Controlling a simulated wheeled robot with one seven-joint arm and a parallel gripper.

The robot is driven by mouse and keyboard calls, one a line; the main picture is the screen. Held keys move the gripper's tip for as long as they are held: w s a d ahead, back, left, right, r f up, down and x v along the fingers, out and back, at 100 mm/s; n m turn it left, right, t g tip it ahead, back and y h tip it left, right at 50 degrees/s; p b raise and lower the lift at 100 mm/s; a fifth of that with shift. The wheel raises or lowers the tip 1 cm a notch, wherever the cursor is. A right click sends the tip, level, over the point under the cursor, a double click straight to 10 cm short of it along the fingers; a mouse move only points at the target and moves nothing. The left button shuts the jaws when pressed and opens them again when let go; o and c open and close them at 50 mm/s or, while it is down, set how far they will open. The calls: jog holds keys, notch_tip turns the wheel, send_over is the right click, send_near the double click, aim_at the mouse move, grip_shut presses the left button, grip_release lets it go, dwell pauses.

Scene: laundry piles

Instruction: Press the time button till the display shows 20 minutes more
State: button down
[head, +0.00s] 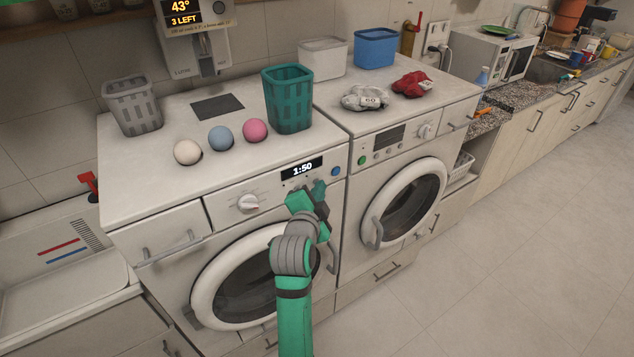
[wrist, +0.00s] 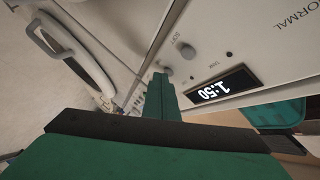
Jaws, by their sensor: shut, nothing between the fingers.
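The left washing machine (head: 165,205) has a dark display (head: 302,168) that reads 1:50. The same display (wrist: 222,85) shows rotated in the wrist view. My gripper (head: 312,190) is shut and empty in front of the panel just below the display. In the wrist view its closed fingertips (wrist: 160,82) point at the panel. A round grey button (wrist: 187,50) stands out near them. Small labels lie between button and display, too small to read surely. The fingers hide part of the button row, and I cannot tell whether they touch a button.
A white dial (head: 249,203) sits left of the display and a blue button (head: 335,171) to its right. The second machine (head: 345,225) stands alongside. Dryer balls and a teal basket (head: 287,100) sit on top. The floor (head: 490,230) at right is clear.

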jog(key=shift+s+d, duration=0.4)
jog(key=shift+s, duration=0.2)
jog(key=shift+s+d, duration=0.75)
jog(key=shift+s, duration=0.3)
jog(key=shift+s+d, duration=0.75)
jog(key=shift+s, duration=0.25)
jog(key=s+d+f+n+y, duration=0.15)
jog(key=s+f+n, duration=0.65)
jog(key=s+f, duration=1.05)
jog(key=s+a+n, duration=0.1)
jog(key=s+n, duration=0.4)
jog(key=s, duration=2.2)
jog(key=shift+a+r+y, duration=0.35)
jog(key=shift+r, duration=0.1)
